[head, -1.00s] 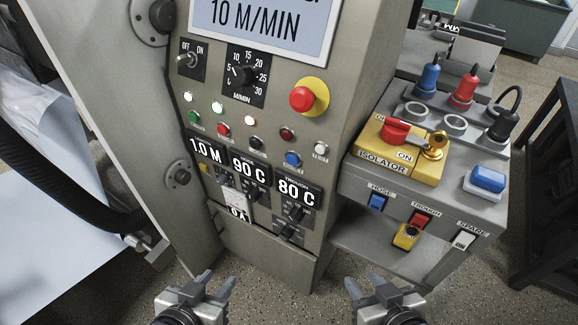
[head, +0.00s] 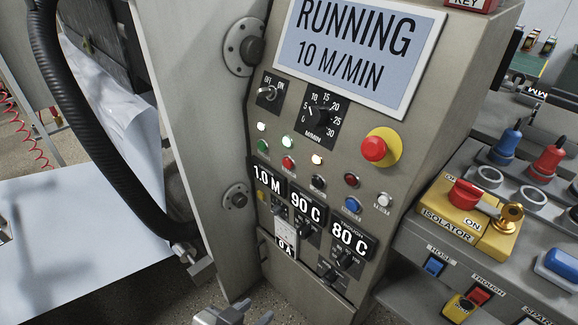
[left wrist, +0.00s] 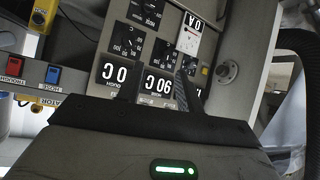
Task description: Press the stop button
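The grey control panel carries a large red mushroom button (head: 374,149) on a yellow round base at its right side. A small red push button (head: 288,163) sits in the button row, between a green button (head: 262,146) and a black one (head: 318,182). The screen (head: 355,45) reads RUNNING 10 M/MIN. My left gripper (head: 244,318) is at the bottom edge of the head view, below the panel and apart from the buttons. In the left wrist view its fingers (left wrist: 157,88) stand apart with nothing between them, facing the number displays. My right gripper is out of view.
At right a bench holds a yellow isolator box (head: 455,222) with a red handle and key, plus blue and red plugs. A black hose (head: 95,150) and white paper sheet (head: 75,240) lie at left. The space before the panel is clear.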

